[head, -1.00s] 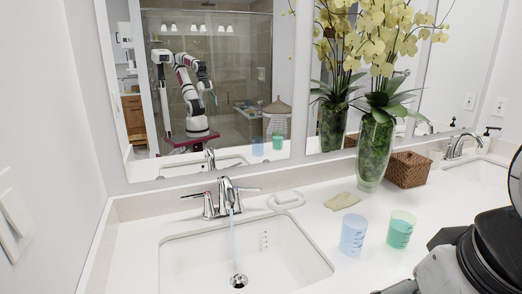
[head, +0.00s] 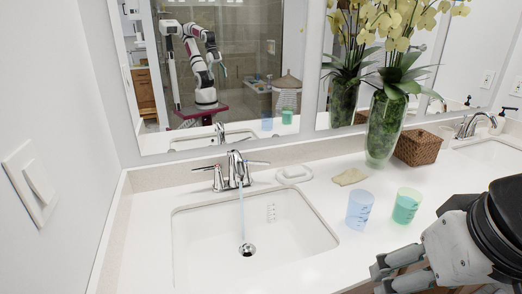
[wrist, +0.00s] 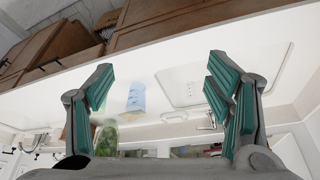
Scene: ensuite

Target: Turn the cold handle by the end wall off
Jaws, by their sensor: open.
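The chrome faucet (head: 236,172) of the sink by the left end wall has a left lever (head: 205,168) and a right lever (head: 258,163), both pointing outward. No hot or cold marking is readable. A stream of water (head: 242,212) runs from the spout into the white sink (head: 200,235). My gripper (head: 378,276) is at the lower right, over the counter's front part, well apart from the faucet. In the wrist view my gripper (wrist: 160,72) is open with nothing between its fingers; the faucet (wrist: 207,122) shows small beyond it.
A blue cup (head: 360,210) and a green cup (head: 406,206) stand right of the sink, near my gripper. A soap dish (head: 294,174), a tan cloth (head: 350,177), a vase (head: 384,130) and a basket (head: 418,148) stand behind. The left wall (head: 60,110) is close to the sink.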

